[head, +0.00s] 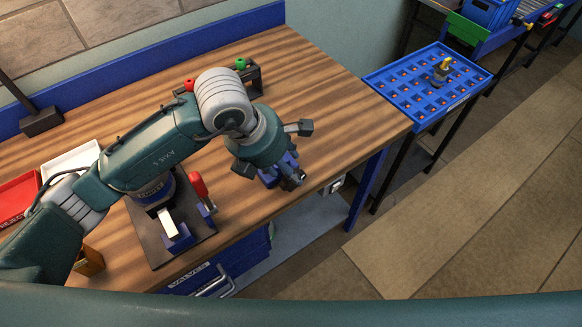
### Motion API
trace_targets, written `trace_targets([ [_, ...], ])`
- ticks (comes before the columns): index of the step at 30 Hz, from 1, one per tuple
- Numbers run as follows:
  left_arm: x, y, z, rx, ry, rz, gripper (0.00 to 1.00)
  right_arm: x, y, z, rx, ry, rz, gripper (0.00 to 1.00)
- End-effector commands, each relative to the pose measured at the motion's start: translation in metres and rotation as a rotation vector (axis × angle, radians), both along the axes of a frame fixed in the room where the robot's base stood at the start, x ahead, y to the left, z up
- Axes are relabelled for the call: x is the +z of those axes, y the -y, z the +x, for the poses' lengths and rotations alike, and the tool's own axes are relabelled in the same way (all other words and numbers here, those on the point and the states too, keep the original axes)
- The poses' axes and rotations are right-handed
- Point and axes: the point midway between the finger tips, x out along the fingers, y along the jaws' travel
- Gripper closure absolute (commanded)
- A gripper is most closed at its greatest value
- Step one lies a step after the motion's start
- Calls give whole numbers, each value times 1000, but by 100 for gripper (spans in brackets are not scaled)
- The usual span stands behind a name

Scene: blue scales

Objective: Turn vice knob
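A small blue vice (268,179) sits near the front edge of the wooden workbench, in the middle of the head view. My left arm reaches in from the left, and its gripper (299,154) is over the vice. Its fingers are spread apart, one pointing right and one down by the vice's front end. Nothing shows held between them. The gripper hides most of the vice, and I cannot make out the knob clearly or tell whether a finger touches it. My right gripper is not in view.
A blue press with a red handle (198,184) stands on the bench (320,85) to the left. A dark stand with green and red knobs (254,78) is behind the arm. Red and white trays lie at the far left. A blue compartment tray (398,82) stands beyond the bench's right end.

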Motion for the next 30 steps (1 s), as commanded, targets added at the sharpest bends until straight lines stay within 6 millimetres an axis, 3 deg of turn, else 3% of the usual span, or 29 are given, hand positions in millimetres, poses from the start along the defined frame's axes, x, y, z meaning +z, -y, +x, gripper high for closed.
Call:
trace_targets([
  [9,-38,13,9,1,-2,0,54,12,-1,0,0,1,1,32],
  [19,-43,14,11,-1,2,0,54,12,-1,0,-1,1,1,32],
  [20,-43,14,11,-1,2,0,56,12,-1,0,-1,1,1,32],
  [26,-43,14,11,0,1,0,96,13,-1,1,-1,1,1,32],
  [30,-42,14,11,-1,-1,3,100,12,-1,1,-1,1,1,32],
])
